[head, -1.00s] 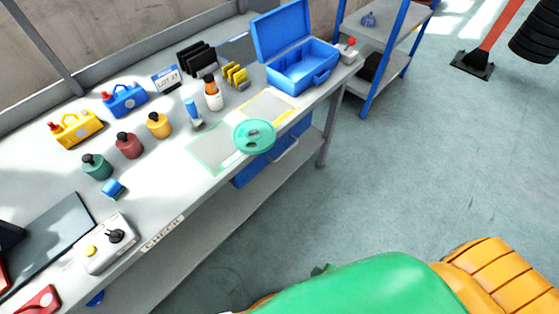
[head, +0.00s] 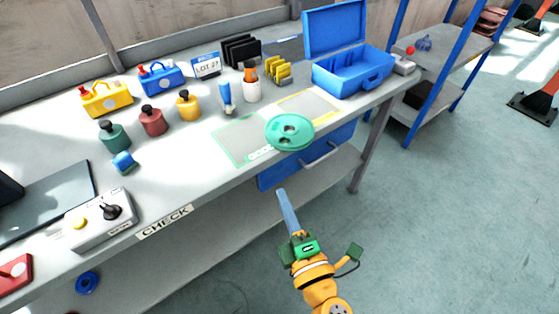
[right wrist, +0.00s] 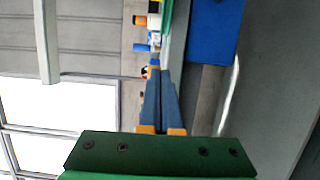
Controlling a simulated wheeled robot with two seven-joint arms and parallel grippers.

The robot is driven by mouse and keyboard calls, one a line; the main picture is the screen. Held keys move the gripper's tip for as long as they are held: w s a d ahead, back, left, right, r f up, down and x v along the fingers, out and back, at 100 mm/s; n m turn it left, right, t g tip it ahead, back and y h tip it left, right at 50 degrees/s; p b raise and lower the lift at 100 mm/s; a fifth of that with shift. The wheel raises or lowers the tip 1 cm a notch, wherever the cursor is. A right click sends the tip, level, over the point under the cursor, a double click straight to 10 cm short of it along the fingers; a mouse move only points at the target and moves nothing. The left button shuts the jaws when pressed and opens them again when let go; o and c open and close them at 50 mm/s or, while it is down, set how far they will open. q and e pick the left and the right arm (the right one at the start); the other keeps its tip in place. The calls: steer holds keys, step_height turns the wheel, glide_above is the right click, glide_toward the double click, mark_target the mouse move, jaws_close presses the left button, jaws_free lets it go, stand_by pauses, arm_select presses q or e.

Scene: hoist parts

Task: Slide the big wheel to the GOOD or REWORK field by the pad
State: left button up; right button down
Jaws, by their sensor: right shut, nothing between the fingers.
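The big green wheel (head: 289,132) lies flat at the front edge of the bench in the head view, its front rim at or slightly over the edge. It overlaps the right side of the green-outlined field (head: 232,143) and the front of the yellow-outlined field (head: 319,102). I cannot read which field is GOOD or REWORK. My right gripper (head: 281,192) is shut and empty, below and in front of the wheel, apart from it. Its closed blue fingers (right wrist: 157,70) show in the right wrist view. My left gripper is not in view.
A blue drawer (head: 275,175) with a handle hangs under the bench near my right gripper. Bottles, including a white one (head: 252,92), stand behind the fields. An open blue case (head: 350,75) is to the right. A switch box (head: 100,220) sits at the left front.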

mark_target(285, 148)
steer(key=x, duration=0.3)
steer(key=d+p+x, duration=0.1)
steer(key=x, duration=0.7)
steer(key=shift+w+d, duration=0.3)
steer(key=shift+d, duration=0.1)
steer(key=shift+w+d+p, duration=0.3)
steer(key=shift+w+d, duration=0.05)
steer(key=shift+w, duration=0.2)
steer(key=shift+w+d+b, duration=0.2)
steer(key=shift+w+d, duration=0.1)
steer(key=shift+w, duration=0.25)
steer(key=shift+w+d+b, duration=0.2)
steer(key=shift+w+d, duration=0.05)
steer(key=shift+w, duration=0.3)
steer(key=shift+w+d, duration=0.15)
steer(key=shift+w, duration=0.1)
